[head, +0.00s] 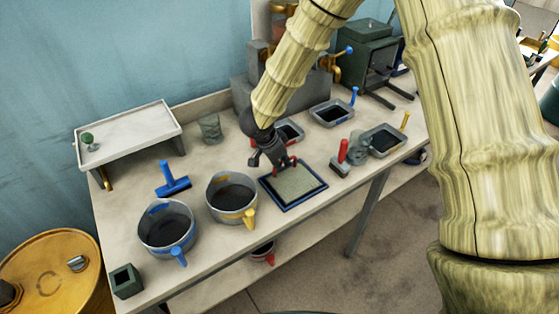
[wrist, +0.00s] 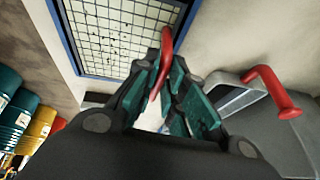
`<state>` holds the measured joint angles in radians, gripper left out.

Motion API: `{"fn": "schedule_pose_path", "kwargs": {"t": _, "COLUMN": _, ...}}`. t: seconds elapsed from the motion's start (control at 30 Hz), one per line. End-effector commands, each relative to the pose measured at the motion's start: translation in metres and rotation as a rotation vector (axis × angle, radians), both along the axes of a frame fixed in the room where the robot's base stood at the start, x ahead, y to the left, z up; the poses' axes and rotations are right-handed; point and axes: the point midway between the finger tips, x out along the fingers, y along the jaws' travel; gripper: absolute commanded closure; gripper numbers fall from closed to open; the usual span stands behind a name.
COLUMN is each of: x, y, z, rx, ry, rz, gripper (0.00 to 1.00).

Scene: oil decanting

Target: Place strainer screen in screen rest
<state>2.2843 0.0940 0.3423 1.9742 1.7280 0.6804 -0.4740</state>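The strainer screen (head: 296,184) is a square mesh in a blue frame with a red handle, over the front of the bench in the head view. In the wrist view its mesh (wrist: 118,35) fills the top left, and its red handle (wrist: 166,52) runs between my fingers. My gripper (head: 283,166) is above the screen's back edge, its fingers closed in on the handle; they also show in the wrist view (wrist: 163,82). The screen looks about level, on or just above the bench; I cannot tell which. I cannot make out a separate screen rest.
Two grey pots, one with a blue handle (head: 165,232) and one with a yellow handle (head: 232,204), stand left of the screen. A red-handled brush (head: 341,162) and a grey tray (head: 383,143) are to its right. A blue scraper (head: 173,183) lies behind the pots.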

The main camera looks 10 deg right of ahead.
Motion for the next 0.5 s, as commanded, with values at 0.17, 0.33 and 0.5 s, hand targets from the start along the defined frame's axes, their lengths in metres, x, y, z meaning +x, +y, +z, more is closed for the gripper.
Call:
{"fn": "schedule_pose_path", "kwargs": {"t": 0.17, "x": 0.0000, "y": 0.0003, "z": 0.0001, "rx": 0.000, "ry": 0.000, "rz": 0.000, "gripper": 0.67}}
{"fn": "schedule_pose_path", "kwargs": {"t": 0.33, "x": 0.0000, "y": 0.0002, "z": 0.0002, "rx": 0.000, "ry": 0.000, "rz": 0.000, "gripper": 0.67}}
{"fn": "schedule_pose_path", "kwargs": {"t": 0.5, "x": -0.0005, "y": 0.0015, "z": 0.0047, "rx": 0.001, "ry": -0.001, "rz": -0.001, "gripper": 0.67}}
